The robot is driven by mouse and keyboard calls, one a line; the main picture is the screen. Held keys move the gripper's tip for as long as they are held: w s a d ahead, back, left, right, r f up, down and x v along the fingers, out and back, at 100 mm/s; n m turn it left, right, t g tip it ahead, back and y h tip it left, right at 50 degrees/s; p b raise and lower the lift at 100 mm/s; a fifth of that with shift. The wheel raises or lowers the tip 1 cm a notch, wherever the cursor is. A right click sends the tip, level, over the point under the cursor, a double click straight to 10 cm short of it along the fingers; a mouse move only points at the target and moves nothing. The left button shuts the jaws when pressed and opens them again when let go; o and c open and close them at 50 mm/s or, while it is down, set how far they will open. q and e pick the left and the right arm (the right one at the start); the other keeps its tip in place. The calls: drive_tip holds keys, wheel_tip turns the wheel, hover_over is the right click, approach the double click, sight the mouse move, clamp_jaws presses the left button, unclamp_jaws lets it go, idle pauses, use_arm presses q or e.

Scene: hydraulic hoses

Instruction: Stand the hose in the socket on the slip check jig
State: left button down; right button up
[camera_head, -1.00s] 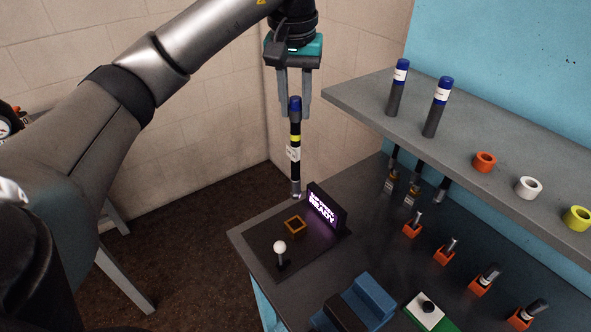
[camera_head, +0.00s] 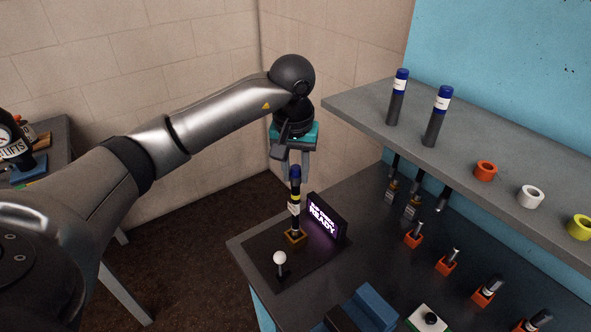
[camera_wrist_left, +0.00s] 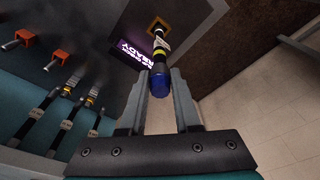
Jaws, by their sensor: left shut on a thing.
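The hose (camera_head: 295,205) is black with a blue end cap, a yellow band and a white label. It stands upright, its lower end at the square brown socket (camera_head: 295,237) on the slip check jig (camera_head: 262,250). Whether it is fully seated I cannot tell. My left gripper (camera_head: 295,172) is shut on the hose near its blue top; the hose also shows in the left wrist view (camera_wrist_left: 160,62), running down to the socket (camera_wrist_left: 158,25). The jig has a lit display (camera_head: 325,217) reading READY and a white-knobbed lever (camera_head: 280,258). My right gripper is not in view.
A grey shelf (camera_head: 465,150) overhangs the bench at the right, bearing two blue-capped tubes (camera_head: 437,115) and several coloured rings (camera_head: 485,170). Orange holders (camera_head: 447,263) with fittings stand below it. A blue block (camera_head: 372,308) lies at the front.

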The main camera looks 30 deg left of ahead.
use_arm(q)
drive_tip(key=shift+f, duration=0.1)
drive_tip(key=c, duration=0.6)
unclamp_jaws()
drive_tip(key=shift+r, duration=0.25)
drive_tip(key=r, duration=0.4)
drive_tip(key=s+r, duration=0.1)
drive_tip(key=r, duration=0.6)
drive_tip(key=shift+s+d+r, duration=0.35)
